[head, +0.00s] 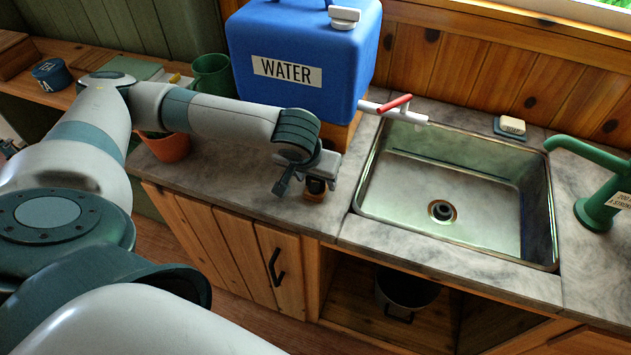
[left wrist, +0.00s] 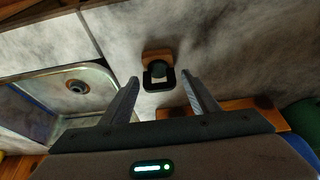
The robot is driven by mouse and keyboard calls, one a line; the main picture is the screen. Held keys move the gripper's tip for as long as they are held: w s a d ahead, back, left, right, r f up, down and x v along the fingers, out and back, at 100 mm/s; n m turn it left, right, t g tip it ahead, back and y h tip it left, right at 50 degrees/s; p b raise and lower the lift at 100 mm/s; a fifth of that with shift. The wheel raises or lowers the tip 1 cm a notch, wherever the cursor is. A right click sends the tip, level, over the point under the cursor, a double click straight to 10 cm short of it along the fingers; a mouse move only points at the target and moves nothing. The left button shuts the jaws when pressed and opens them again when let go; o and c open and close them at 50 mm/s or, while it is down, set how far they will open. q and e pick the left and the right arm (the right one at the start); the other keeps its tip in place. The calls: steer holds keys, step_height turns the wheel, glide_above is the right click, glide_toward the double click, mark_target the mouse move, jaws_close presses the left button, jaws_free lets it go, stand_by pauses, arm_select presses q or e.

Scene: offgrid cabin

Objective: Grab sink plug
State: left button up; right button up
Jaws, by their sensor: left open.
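A small dark plug with a squarish black loop (left wrist: 158,76) sits on a small wooden block (left wrist: 156,55) in the left wrist view. In the head view the plug (head: 315,186) is on the counter left of the sink, partly hidden by my left gripper. My left gripper (head: 306,180) is open above it, one finger to each side. In the left wrist view the open fingers (left wrist: 160,80) show with the plug between and beyond their tips, apart from both. The steel sink (head: 375,190) has an open round drain (head: 442,211) in its floor. My right gripper is not in view.
A blue water container (head: 300,65) with a white and red tap (head: 395,108) stands behind the gripper. A terracotta pot (head: 170,148) and green mug (head: 211,73) are to the left. A green hand pump (head: 598,195) and soap (head: 512,126) are by the sink.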

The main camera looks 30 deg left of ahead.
arm_select(q)
steer(key=shift+c, duration=0.3)
steer(key=c, duration=1.1)
steer(key=shift+r, duration=0.15)
